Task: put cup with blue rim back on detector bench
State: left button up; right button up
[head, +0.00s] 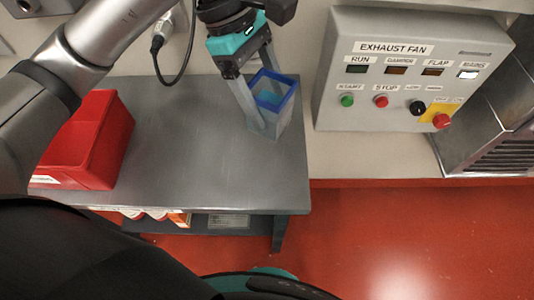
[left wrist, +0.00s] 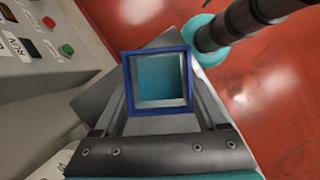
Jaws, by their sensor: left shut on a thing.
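The cup with the blue rim (head: 273,98) is square, with translucent grey walls and teal inside. It is upright at the right end of the grey bench (head: 200,135). In the left wrist view the cup (left wrist: 159,82) shows from above, between the fingers. My left gripper (head: 256,112) comes down from above and is shut on the cup, one finger on each side. I cannot tell whether the cup's base touches the bench top. My right gripper is not in view.
A red bin (head: 88,140) stands on the bench's left part. The exhaust fan panel (head: 405,75) is on the wall right of the cup. The bench top between bin and cup is clear. Several items sit on a lower shelf (head: 215,222).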

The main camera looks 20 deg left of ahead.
pick_arm(q)
notch_tip(320, 180, up, 3)
jog(key=n, duration=0.1)
jog(key=n+t+p, duration=0.1)
jog(key=n, duration=0.1)
jog(key=shift+w+a+f, duration=0.1)
jog(key=shift+w+f, duration=0.05)
jog(key=shift+f, duration=0.05)
jog(key=n, duration=0.1)
jog(key=r+n+t+p, duration=0.1)
jog(key=shift+w+a+r+n, duration=0.1)
jog(key=shift+w+a+n, duration=0.1)
jog(key=shift+n, duration=0.1)
jog(key=shift+f+b, duration=1.15)
jog(key=shift+f, duration=8.85)
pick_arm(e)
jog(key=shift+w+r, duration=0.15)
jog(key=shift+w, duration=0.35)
pick_arm(q)
jog(key=o, duration=1)
jog(key=shift+f, duration=0.15)
jog(key=o, duration=0.4)
